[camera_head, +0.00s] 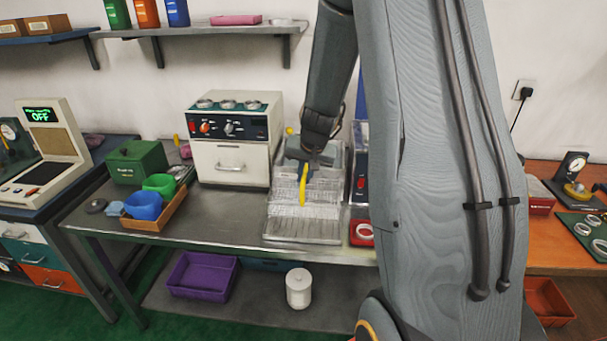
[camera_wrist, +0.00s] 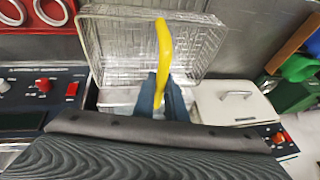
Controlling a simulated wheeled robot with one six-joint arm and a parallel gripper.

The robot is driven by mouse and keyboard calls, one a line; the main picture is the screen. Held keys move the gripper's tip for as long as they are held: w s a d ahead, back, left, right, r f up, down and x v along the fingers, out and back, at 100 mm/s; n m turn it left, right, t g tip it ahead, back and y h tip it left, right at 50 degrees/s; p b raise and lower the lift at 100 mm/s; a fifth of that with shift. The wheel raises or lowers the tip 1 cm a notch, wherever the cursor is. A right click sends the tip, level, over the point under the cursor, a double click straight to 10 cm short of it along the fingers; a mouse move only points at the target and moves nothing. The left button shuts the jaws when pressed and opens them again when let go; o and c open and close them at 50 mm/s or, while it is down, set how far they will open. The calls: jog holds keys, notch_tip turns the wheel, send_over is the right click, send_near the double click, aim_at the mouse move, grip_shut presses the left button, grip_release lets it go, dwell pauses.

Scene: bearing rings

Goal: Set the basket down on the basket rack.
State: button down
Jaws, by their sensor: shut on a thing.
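The wire-mesh basket (camera_head: 285,196) has a yellow handle (camera_head: 303,184) and is over the front part of the steel bench. In the wrist view the basket (camera_wrist: 113,45) fills the upper middle, with its yellow handle (camera_wrist: 164,48) rising toward me. My gripper (camera_head: 311,163) is shut on the handle; its blue-grey fingers also show in the wrist view (camera_wrist: 160,92). A pale metal rack or tray (camera_head: 300,238) lies on the bench below the basket. The basket hides much of it, and I cannot tell whether the two touch.
A white oven-like machine (camera_head: 230,150) stands left of the basket. A clear-sided unit with a red switch (camera_head: 361,183) stands close on the right, with a red tray (camera_head: 362,233) in front. A wooden tray (camera_head: 160,215) with blue and green bowls is farther left. Bare bench lies between.

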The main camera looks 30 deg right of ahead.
jog(key=shift+f+b, duration=2.8)
jog(key=shift+b, duration=0.4)
jog(key=shift+f+b, duration=0.2)
jog(key=shift+b, duration=0.1)
jog(key=c, duration=1.7)
grip_release()
jog(key=shift+s, duration=0.1)
notch_tip(320, 180, up, 11)
jog(key=p, duration=1.2)
jog(key=shift+a, duration=0.1)
